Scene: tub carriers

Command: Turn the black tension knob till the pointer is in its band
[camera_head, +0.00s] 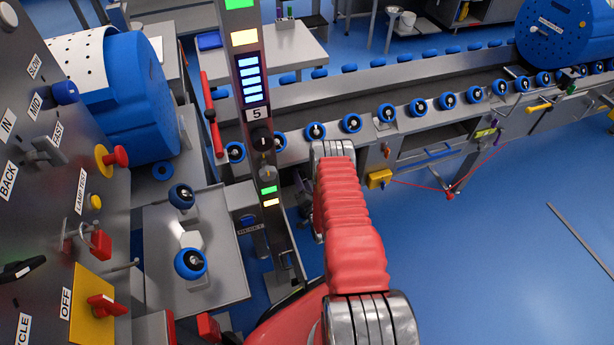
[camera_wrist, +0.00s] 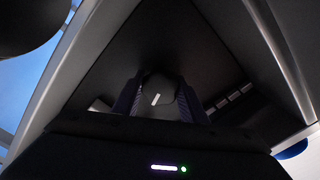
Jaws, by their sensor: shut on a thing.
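In the wrist view, a black knob (camera_wrist: 157,86) with a short, slightly tilted white mark on its face sits between the two dark jaws of my gripper (camera_wrist: 158,100). The jaws are shut on the knob from its left and right sides. Behind it is a dark panel with grey sloping edges. A row of pale marks (camera_wrist: 229,99) shows to the right of the knob, partly hidden by my gripper. I cannot make out a pointer or a band there. In the head view my red arm reaches toward the conveyor and hides the knob and the gripper's jaws.
A post (camera_head: 246,92) with lit bars and a number 5 stands left of my arm. A conveyor (camera_head: 400,129) with several blue-rimmed wheels runs behind. A control panel (camera_head: 45,190) fills the left side. Blue floor (camera_head: 480,250) is open at the right.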

